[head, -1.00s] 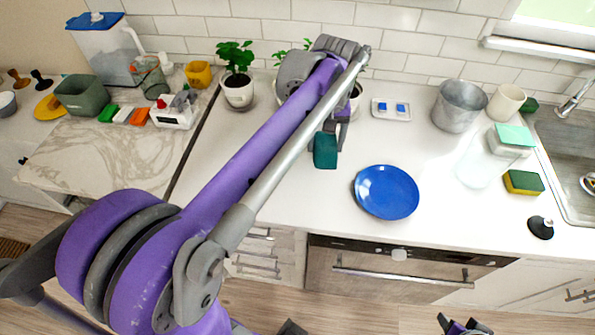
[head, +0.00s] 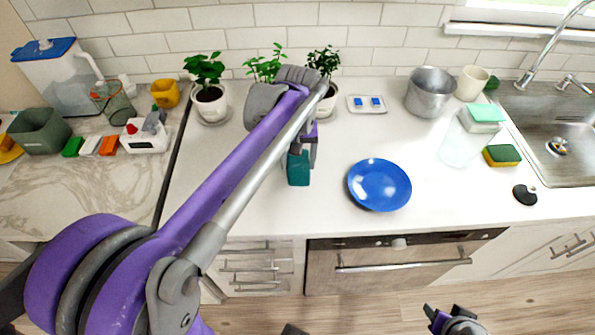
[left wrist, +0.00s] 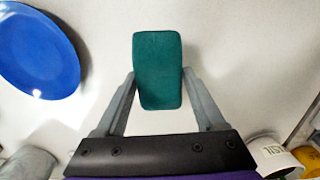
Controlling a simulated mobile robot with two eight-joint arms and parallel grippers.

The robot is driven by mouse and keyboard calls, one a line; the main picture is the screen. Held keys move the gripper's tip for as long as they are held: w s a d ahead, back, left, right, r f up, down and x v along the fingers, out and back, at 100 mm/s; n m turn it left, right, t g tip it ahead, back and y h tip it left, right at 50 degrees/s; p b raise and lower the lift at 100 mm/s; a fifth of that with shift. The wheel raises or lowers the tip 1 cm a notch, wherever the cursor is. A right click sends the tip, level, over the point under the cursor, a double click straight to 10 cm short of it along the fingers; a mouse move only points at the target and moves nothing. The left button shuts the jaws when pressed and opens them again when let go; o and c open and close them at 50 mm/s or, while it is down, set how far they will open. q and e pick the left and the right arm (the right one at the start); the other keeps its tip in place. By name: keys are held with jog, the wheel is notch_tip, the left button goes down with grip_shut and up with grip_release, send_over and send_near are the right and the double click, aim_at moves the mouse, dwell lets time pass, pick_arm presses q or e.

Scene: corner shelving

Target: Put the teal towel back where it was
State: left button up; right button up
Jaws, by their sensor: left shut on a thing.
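The teal towel (head: 298,169) is a small folded block over the white counter, left of the blue plate. My left gripper (head: 300,154) is shut on it; the arm above hides part of the gripper. In the left wrist view the towel (left wrist: 157,70) sits between the two fingers (left wrist: 158,88), its far end sticking out past them. Whether it touches the counter I cannot tell. My right gripper (head: 437,316) shows at the bottom edge of the head view, away from the counter, its fingers apart and nothing visible between them.
The blue plate (head: 379,185) lies right of the towel. Potted plants (head: 209,103) stand along the wall. A small tray (head: 367,106), a metal pot (head: 429,92), a glass container (head: 461,142), a sponge (head: 502,156) and the sink (head: 560,150) are further right. The front-middle counter is clear.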

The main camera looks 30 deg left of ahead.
aim_at(298, 169)
pick_arm(q)
jog(key=shift+f, duration=2.1)
jog(key=shift+f, duration=0.1)
jog(key=o, duration=1.2)
jog(key=shift+c, duration=0.2)
jog(key=shift+r, duration=0.45)
notch_tip(298, 169, up, 11)
jog(key=shift+r+p, duration=0.2)
jog(key=shift+p, duration=0.15)
